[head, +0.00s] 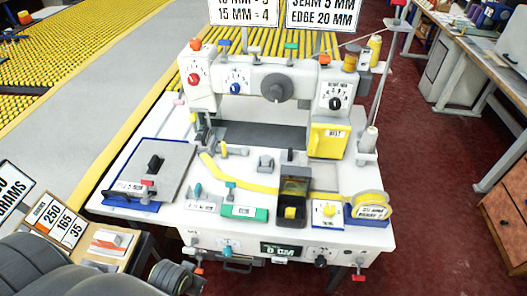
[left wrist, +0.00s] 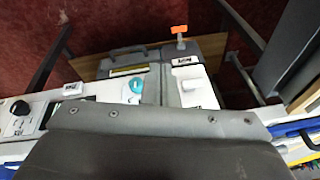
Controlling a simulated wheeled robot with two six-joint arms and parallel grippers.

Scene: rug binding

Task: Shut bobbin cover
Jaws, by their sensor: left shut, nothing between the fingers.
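The bobbin cover (head: 295,186) looks like a smoky, dark-framed lid standing raised at the back of a small black box on the front part of the white machine table. A yellow bobbin (head: 290,212) sits in the box below it, so the cover looks open. My left gripper (head: 175,277) is at the lower left, by the table's front edge, well left of and nearer than the box. It is shut and empty. In the left wrist view my own grey gripper housing fills the lower middle; the cover is not seen there. My right gripper is not in view.
The white binding machine (head: 262,82) rises behind the box, with a yellow belt door (head: 328,141). A green label block (head: 244,212) lies left; a grey plate (head: 160,170) is further left.

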